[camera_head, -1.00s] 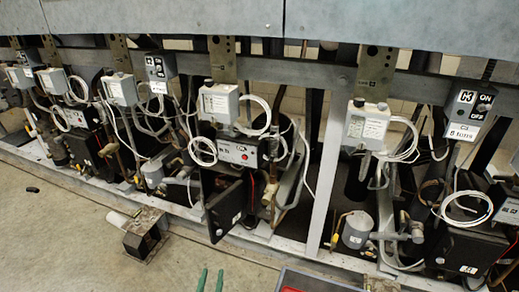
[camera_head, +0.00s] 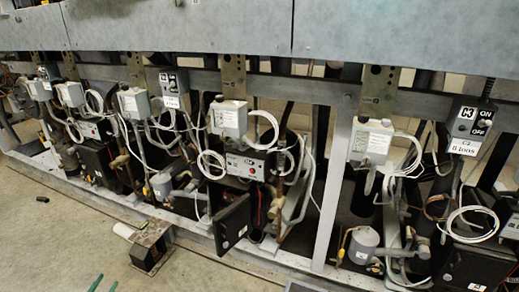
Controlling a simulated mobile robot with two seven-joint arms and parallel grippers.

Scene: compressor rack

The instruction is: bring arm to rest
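My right gripper is not in view. The compressor rack (camera_head: 190,198) runs across the whole view behind, with several white control boxes (camera_head: 228,118), cables and pipes. The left gripper's tips appear clear of it.
A small metal block (camera_head: 150,246) with a white cylinder stands on the floor before the rack. A small black piece (camera_head: 36,216) lies at left. A black panel (camera_head: 232,224) hangs out at the rack's front. The floor (camera_head: 60,255) at front left is mostly clear.

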